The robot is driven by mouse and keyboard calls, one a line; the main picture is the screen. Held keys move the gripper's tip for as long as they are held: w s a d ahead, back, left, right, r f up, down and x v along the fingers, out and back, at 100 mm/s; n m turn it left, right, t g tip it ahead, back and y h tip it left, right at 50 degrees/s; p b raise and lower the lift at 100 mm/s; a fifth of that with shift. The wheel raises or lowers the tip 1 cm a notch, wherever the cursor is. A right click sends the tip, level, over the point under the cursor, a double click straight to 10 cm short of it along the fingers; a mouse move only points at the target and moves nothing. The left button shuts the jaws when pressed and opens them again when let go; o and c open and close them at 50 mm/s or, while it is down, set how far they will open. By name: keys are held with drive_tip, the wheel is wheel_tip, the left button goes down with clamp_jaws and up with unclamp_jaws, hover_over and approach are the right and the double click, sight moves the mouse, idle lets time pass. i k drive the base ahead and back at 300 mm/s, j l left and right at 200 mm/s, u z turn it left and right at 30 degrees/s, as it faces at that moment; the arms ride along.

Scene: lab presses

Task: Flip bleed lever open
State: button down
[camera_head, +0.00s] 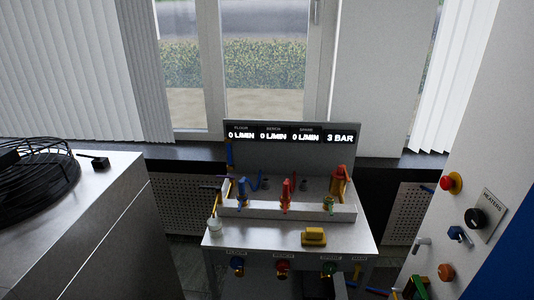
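A metal bench (270,242) with a raised back panel stands at the centre. On its shelf are a blue valve (242,190), a red valve (286,191), a small green part (328,203) and a yellow and red-orange fitting (339,180). A yellow block (313,236) lies on the bench top. Under the front edge are a blue knob (237,267), a red knob (282,266), a green knob (329,268) and a yellow part (357,271). I cannot tell which part is the bleed lever. My gripper is not in view.
The bench display (290,134) reads three times 0 L/MIN and 3 BAR. A grey cabinet (85,225) with a black fan is at left. A panel marked HEATERS (487,214) with knobs is at right.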

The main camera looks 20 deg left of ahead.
sight(218, 189)
drive_tip(key=u, duration=1.35)
drive_tip(key=i, duration=0.7)
drive_tip(key=i+j, duration=0.15)
drive_tip(key=i, duration=0.6)
drive_tip(key=i+z, duration=0.1)
drive_tip(key=i, duration=0.6)
